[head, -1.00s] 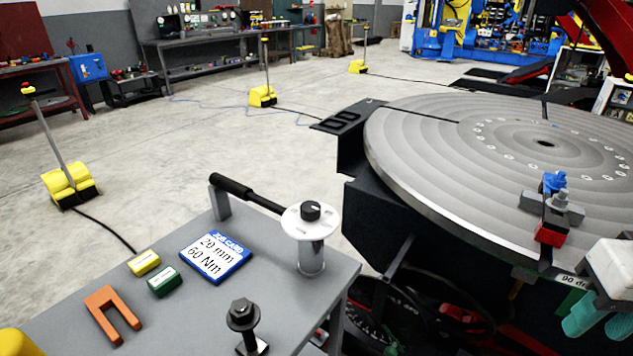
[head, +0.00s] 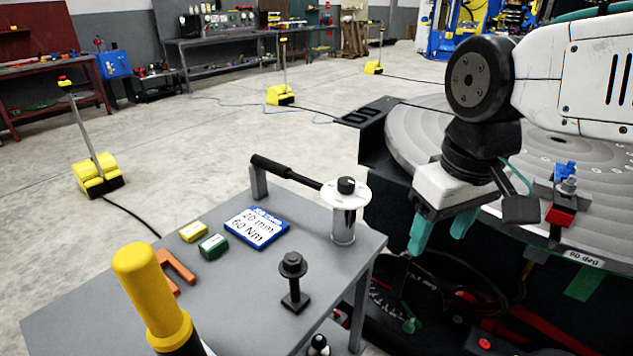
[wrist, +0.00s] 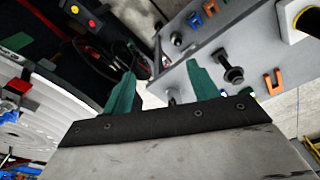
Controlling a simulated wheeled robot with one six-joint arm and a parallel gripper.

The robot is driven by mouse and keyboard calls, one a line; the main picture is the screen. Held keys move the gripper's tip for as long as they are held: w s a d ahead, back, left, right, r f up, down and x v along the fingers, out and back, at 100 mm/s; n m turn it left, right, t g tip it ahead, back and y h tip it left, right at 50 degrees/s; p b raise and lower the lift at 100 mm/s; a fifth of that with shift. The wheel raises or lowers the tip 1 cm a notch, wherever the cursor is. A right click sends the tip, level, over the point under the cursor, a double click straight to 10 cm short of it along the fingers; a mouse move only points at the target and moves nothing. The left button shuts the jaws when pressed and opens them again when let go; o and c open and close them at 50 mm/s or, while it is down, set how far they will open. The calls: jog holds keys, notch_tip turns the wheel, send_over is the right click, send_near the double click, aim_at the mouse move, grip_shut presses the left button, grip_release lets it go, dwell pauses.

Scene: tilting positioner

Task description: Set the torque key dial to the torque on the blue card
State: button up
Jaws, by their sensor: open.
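The blue card (head: 257,228) lies on the grey table; its print appears to read 20 mm and 60 Nm. The torque key rests behind it, its black handle (head: 285,172) on a grey post. Its white dial (head: 346,194) with a black knob (head: 346,185) sits on top of a metal cylinder at the table's far right corner. The dial's marks are too small to read. My gripper (head: 441,234), with two teal fingers, is open and empty, right of the table and apart from the dial. In the wrist view its fingers (wrist: 160,88) are spread, with nothing between them.
A black bolt (head: 293,279) stands upright near the table's right edge. Yellow (head: 193,232) and green (head: 212,246) blocks and an orange fork (head: 178,270) lie left. A yellow-topped cylinder (head: 150,290) rises in front. The round positioner plate (head: 405,150) lies behind my arm.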

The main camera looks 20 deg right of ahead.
jog(key=w+a+r+n, duration=0.1)
jog(key=w+n, duration=0.2)
jog(key=w, duration=0.3)
jog(key=w+r+n, duration=0.2)
jog(key=w, duration=0.4)
jog(key=n+g, duration=0.1)
jog(key=n, duration=0.5)
send_over(347, 181)
notch_tip(347, 181, down, 3)
jog(key=shift+r, duration=0.2)
notch_tip(347, 181, down, 8)
jog(key=shift+w+r, duration=0.1)
jog(key=shift+r, duration=0.05)
jog(key=shift+c, duration=0.2)
jog(key=c, duration=0.9)
